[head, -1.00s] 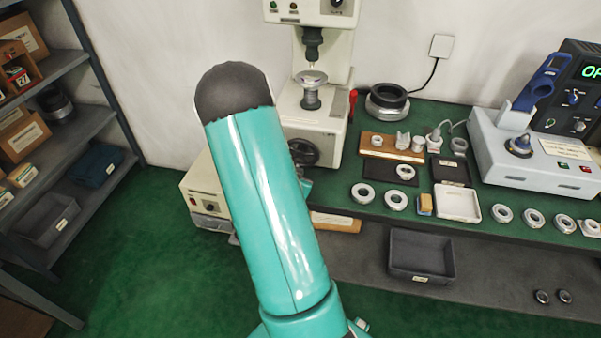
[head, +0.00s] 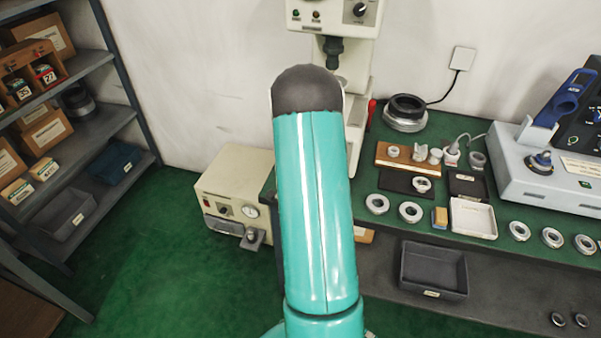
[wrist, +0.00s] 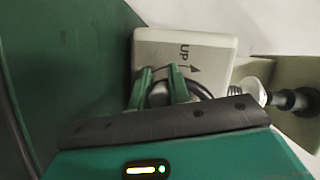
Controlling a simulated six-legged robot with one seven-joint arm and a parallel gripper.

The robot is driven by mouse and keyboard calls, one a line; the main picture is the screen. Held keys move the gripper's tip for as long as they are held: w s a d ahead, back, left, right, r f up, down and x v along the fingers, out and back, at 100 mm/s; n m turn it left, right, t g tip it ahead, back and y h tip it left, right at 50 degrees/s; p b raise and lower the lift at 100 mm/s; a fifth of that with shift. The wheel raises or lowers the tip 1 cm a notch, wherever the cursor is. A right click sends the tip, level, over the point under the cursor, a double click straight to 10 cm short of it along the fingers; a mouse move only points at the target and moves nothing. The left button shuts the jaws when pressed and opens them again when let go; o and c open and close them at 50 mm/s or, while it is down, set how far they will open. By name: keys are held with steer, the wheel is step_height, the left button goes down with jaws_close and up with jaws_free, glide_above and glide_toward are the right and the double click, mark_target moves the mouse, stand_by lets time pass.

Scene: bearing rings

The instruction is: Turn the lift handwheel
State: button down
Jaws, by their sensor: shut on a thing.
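The lift handwheel (wrist: 203,91) is a dark wheel on the light face of the press-like machine (wrist: 215,46), beside a printed "UP" and an arrow. My gripper (wrist: 161,76) has its two green fingers at the wheel's left part, shut on it. The fingers and the dark gripper body hide much of the wheel. In the head view, the machine (head: 334,17) stands at the back of the bench, and my teal arm covers its lower part. The handwheel and my gripper are hidden behind the arm there.
A beige box with a gauge (head: 238,189) stands on the floor left of the bench. The green bench top (head: 400,157) holds several rings, a white tray (head: 473,218) and a dark round part (head: 405,112). A shelf rack (head: 103,120) stands at left. Green floor lies open between.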

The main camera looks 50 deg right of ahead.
steer(key=r+m, duration=0.1)
steer(key=m+t, duration=0.1)
steer(key=m, duration=0.1)
steer(key=shift+w+r+h, duration=0.15)
steer(key=shift+r+h, duration=0.2)
steer(key=shift+h, duration=0.05)
steer(key=shift+r+m+t+h, duration=0.25)
steer(key=shift+r+m, duration=0.15)
steer(key=shift+m, duration=0.4)
steer(key=shift+r+m+t+h, duration=0.15)
steer(key=shift+r+m+t, duration=0.2)
steer(key=shift+m, duration=0.45)
steer(key=shift+r, duration=0.1)
steer(key=c, duration=1.3)
jaws_free()
steer(key=shift+a, duration=0.2)
